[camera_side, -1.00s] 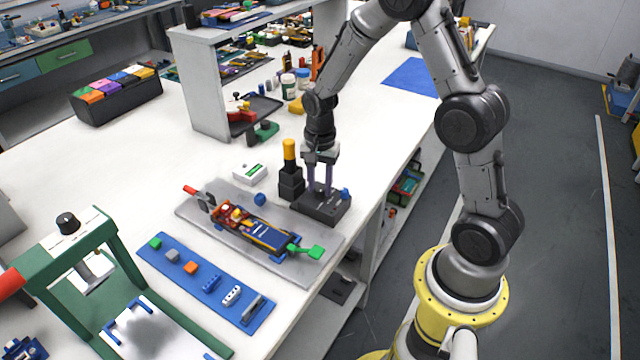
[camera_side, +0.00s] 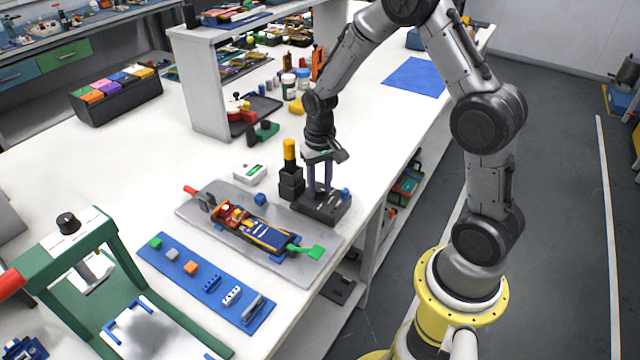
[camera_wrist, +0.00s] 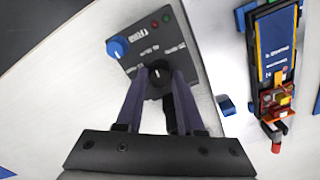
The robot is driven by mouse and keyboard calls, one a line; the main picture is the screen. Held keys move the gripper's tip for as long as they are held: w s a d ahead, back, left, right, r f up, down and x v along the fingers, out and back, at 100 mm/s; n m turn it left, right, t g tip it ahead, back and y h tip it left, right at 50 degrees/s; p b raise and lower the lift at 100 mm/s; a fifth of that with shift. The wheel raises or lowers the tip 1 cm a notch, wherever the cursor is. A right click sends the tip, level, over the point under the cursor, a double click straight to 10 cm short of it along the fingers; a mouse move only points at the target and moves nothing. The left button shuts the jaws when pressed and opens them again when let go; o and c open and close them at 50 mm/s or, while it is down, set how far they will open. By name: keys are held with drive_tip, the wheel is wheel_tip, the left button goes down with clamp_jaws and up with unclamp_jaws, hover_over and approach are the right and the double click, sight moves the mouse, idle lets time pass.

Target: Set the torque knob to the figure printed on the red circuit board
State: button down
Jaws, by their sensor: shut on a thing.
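My gripper (camera_side: 318,194) points down at the box. In the wrist view its fingers (camera_wrist: 160,78) are shut on the black knob, hiding its sides. The red circuit board (camera_side: 233,214) lies in the pouch cell assembly on the plate; its red part also shows in the wrist view (camera_wrist: 277,98). I cannot read its figure.
The grey plate (camera_side: 190,212) with a red-handled clamp and green lever (camera_side: 315,253) lies left of the box. A blue strip (camera_side: 200,280) holds small parts.

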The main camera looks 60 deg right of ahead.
sight(320, 188)
drive_tip(key=n, duration=0.5)
drive_tip(key=shift+a+n, duration=0.1)
drive_tip(key=shift+n, duration=0.3)
drive_tip(key=n, duration=0.4)
drive_tip(key=shift+n, duration=0.4)
drive_tip(key=shift+s, duration=0.1)
drive_tip(key=c, duration=0.5)
unclamp_jaws()
wheel_tip(320, 188, up, 14)
drive_tip(key=shift+f, duration=0.1)
